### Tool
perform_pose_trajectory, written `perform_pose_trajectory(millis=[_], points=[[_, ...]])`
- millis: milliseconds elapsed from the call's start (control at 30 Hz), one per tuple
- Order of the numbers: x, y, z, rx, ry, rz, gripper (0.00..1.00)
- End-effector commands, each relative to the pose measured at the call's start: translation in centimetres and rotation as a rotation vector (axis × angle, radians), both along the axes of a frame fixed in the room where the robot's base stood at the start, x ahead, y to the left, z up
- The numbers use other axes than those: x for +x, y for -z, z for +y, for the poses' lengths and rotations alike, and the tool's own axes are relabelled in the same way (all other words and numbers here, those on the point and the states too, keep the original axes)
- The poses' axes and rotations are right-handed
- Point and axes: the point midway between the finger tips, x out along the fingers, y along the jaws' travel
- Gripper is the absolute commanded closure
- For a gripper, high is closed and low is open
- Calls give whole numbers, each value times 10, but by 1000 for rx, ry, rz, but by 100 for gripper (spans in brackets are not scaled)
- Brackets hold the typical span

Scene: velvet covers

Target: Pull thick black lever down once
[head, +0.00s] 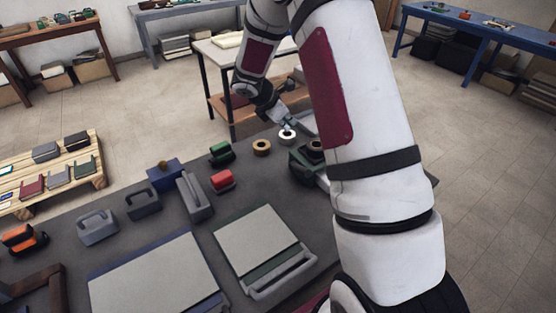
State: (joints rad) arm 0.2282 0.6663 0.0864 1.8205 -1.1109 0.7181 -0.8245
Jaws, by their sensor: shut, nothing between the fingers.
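My gripper (286,124) is small and far off in the head view, at the back of the dark table (262,192). It points down, with its fingers shut and nothing seen between them. Its tip is close above or beside a pale ring-shaped roll (287,136); I cannot tell whether they touch. Just right of it, a dark green device (299,163) with a dark round part (316,146) is partly hidden behind my arm. I cannot clearly pick out a thick black lever; it may be small or hidden there.
A tan roll (262,147), green block (221,153), red block (222,180), blue box (164,175) and grey handled pieces (97,228) stand on the table. Flat panels (155,275) lie in front. A pallet with books (60,172) is at left. A white-topped bench (220,52) stands behind.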

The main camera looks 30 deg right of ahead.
Motion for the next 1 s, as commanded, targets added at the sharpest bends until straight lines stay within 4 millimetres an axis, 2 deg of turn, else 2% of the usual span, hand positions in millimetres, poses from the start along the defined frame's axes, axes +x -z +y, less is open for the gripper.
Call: perform_pose_trajectory(millis=[567, 1000], points=[[0, 10, -2, -5, -18, 14, 100], [-20, 60, -2, -5, -17, 16, 100]])
